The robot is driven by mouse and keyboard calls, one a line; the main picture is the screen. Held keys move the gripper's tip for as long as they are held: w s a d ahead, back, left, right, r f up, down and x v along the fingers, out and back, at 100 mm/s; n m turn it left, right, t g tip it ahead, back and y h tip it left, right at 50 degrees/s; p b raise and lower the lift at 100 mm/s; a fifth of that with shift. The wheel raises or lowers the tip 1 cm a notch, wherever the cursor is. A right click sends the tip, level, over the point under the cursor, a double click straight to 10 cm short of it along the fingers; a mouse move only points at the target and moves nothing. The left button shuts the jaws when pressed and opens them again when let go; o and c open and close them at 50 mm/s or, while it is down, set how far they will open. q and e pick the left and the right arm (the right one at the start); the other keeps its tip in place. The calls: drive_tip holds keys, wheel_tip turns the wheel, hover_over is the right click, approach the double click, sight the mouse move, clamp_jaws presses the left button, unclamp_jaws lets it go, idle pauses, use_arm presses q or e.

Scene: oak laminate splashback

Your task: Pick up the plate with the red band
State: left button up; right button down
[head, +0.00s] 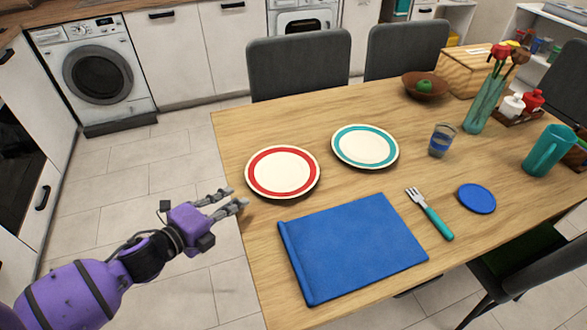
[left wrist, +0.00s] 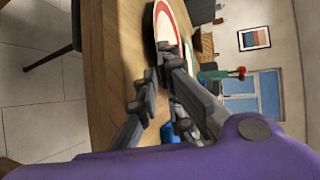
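The plate with the red band (head: 283,172) is cream with a broad red ring and lies flat near the table's left edge. Its rim also shows edge-on in the left wrist view (left wrist: 161,24), beyond the fingertips, partly hidden by a finger. My left gripper (head: 236,197) is just left of the plate, at the table edge, with its fingers pointing towards the plate. The fingers are apart, with a gap between them and nothing held. It also shows in the left wrist view (left wrist: 161,74). My right gripper is in neither view.
A teal-banded plate (head: 365,146) lies close to the right. A blue placemat (head: 352,247) is in front, with a fork (head: 431,214), a blue coaster (head: 477,198) and a glass (head: 441,140) further right. Grey chairs (head: 300,67) stand behind the table (head: 232,135).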

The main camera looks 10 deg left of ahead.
sight(255, 195)
use_arm(q)
drive_tip(key=shift+w+d+f, duration=0.1)
drive_tip(key=x, duration=0.2)
drive_tip(key=shift+w+d, duration=0.2)
drive_tip(key=shift+w, duration=0.15)
drive_tip(key=x, duration=0.4)
drive_tip(key=shift+w+d+f, duration=0.1)
drive_tip(key=shift+d, duration=0.05)
drive_tip(key=shift+w, duration=0.1)
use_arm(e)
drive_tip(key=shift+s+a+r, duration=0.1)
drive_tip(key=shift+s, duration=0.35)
use_arm(q)
clamp_jaws()
drive_tip(key=shift+p, duration=0.3)
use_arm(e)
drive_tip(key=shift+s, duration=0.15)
